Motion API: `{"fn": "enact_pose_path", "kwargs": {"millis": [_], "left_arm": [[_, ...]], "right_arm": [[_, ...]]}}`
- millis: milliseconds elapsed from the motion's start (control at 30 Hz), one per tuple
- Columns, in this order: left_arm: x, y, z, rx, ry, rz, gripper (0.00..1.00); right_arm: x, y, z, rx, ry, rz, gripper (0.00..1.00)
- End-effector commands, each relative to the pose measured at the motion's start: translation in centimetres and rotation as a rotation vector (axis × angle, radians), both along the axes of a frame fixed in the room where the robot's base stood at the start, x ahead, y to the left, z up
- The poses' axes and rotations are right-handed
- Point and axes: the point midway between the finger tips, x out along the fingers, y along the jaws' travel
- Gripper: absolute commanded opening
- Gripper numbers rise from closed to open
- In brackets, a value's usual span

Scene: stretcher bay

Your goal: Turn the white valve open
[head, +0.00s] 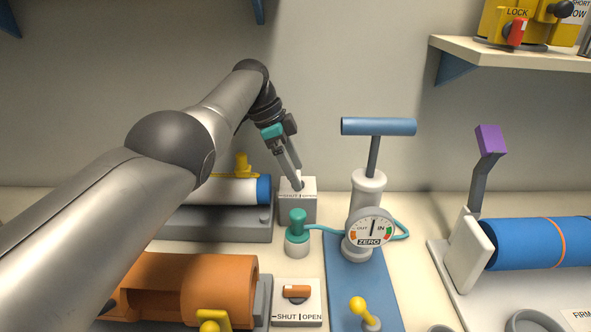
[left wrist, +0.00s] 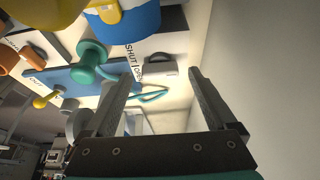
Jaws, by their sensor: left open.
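The white valve sits on a pale block (head: 297,205) at the back of the counter, near the wall. My left gripper (head: 296,186) points down at the top of the block and covers most of the handle. In the left wrist view the jaws (left wrist: 159,80) are open, and the pale valve handle (left wrist: 160,66) shows beyond and between the fingertips, beside a SHUT/OPEN label. I cannot tell whether a finger touches it. My right gripper is out of view.
A teal knob (head: 297,222) with a hose stands just in front of the block. A hand pump with a blue handle (head: 379,127) rises to its right. A white cylinder with a blue end (head: 263,189) lies to its left. An orange valve (head: 297,292) is nearer the front.

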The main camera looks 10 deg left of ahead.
Motion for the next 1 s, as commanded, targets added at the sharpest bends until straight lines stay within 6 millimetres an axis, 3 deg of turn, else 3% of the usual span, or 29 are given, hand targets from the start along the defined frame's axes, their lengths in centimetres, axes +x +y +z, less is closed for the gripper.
{"fn": "enact_pose_path", "kwargs": {"millis": [133,567,1000], "left_arm": [[-0.1,0.8,2.1,0.001,-0.003,0.001,0.9],[-0.9,4.6,11.9,0.0,0.0,0.001,0.9],[-1.1,5.5,13.4,0.001,0.002,-0.001,0.9]], "right_arm": [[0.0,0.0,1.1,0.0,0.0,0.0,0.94],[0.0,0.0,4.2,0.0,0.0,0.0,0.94],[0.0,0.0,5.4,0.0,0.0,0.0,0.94]]}}
